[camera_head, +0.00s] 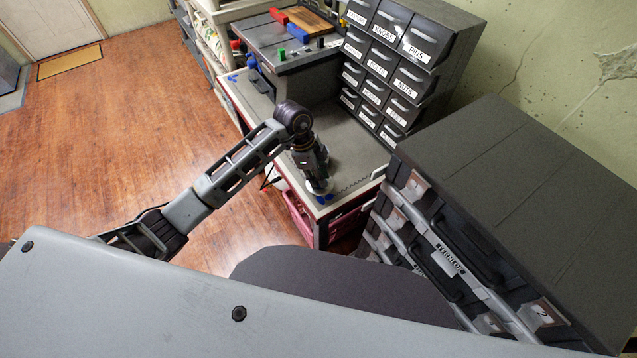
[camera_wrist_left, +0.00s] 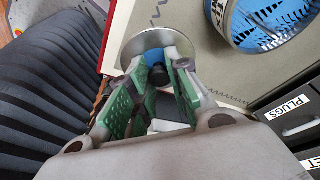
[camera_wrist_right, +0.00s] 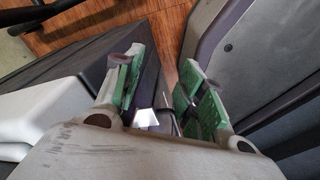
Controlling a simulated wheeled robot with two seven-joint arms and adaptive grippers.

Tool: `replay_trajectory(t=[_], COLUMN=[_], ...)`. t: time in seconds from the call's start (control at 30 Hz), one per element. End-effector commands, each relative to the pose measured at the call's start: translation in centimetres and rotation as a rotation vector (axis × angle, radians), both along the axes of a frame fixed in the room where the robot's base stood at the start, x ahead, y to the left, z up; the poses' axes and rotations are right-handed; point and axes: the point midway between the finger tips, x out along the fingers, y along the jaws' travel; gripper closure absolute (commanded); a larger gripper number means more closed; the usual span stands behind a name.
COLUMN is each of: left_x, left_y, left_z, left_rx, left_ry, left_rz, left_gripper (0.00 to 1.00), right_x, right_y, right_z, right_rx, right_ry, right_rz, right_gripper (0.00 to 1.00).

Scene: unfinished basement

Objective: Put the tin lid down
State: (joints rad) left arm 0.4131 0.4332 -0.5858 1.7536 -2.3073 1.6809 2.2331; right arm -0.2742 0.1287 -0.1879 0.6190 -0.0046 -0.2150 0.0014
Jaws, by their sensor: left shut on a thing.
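I cannot tell whether the lid touches the worktop. My right gripper (camera_wrist_right: 163,66) is open and empty, away from the worktop; the head view does not show it.
The grey worktop (camera_head: 350,150) has free room before the labelled drawers (camera_head: 390,65). Dark stacked cases (camera_head: 530,180) stand at the right. A raised bench section (camera_head: 285,50) is behind.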

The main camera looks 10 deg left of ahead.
Motion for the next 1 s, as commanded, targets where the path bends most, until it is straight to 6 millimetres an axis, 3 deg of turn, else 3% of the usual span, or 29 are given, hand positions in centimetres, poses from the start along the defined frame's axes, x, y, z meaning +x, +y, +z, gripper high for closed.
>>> replay_trajectory(t=[0.4,0.9,0.93,1.0], left_x=[0.0,0.0,0.0,0.0], left_y=[0.0,0.0,0.0,0.0], left_z=[-3.5,-4.0,-4.0,-4.0], left_rx=[0.000,0.001,0.000,0.000], left_ry=[0.001,0.000,0.000,0.000], left_rz=[0.001,0.000,0.000,0.000], left_gripper=[1.00,1.00,0.80,0.71], right_x=[-0.5,-1.2,-1.2,-1.1], right_y=[0.0,-0.1,-0.1,-0.1], right_z=[-0.1,-0.2,-0.2,-0.2], right_rx=[0.000,-0.001,-0.001,-0.001], right_ry=[0.005,0.012,0.012,0.012], right_rz=[0.000,0.000,0.000,0.000], right_gripper=[0.60,0.60,0.60,0.60])
